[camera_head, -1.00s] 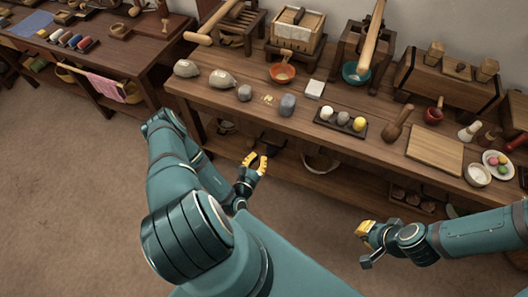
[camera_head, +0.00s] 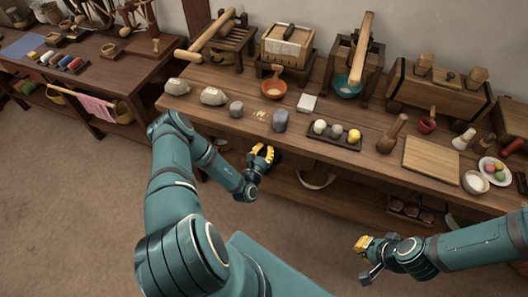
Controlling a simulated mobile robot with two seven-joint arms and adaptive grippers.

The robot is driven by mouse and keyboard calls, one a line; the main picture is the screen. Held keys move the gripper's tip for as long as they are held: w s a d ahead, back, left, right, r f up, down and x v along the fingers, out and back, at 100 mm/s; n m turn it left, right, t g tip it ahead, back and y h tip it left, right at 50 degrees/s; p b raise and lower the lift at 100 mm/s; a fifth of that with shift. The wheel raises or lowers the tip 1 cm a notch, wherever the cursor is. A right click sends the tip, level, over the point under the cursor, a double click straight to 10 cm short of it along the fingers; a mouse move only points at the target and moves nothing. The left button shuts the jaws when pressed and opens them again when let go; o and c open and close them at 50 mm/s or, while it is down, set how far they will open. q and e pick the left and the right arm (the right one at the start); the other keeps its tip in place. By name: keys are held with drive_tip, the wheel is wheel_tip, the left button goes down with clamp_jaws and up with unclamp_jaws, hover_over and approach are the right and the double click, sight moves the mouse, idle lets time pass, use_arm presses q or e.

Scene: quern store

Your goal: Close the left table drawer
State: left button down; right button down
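No drawer front can be clearly made out on either table. The long wooden table (camera_head: 375,160) runs across the middle and right. My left gripper (camera_head: 263,152) has its yellow fingertips apart, with nothing seen between them. It shows just below the long table's front edge; whether it touches the table cannot be told. My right gripper (camera_head: 364,256) is low in front of the table, apart from it, and its opening is unclear. My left arm crosses in front of the table's left end and hides part of its front.
A second table (camera_head: 130,62) at the upper left holds coloured spools, with a pink cloth (camera_head: 97,107) hanging below. The long table carries stones, an orange bowl (camera_head: 273,89), a dark tray (camera_head: 327,140) and a cutting board (camera_head: 431,160). The floor at lower left is clear.

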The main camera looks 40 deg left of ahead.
use_arm(q)
drive_tip(key=shift+x, duration=1.2)
drive_tip(key=shift+r, duration=0.1)
use_arm(e)
drive_tip(key=shift+s, duration=0.1)
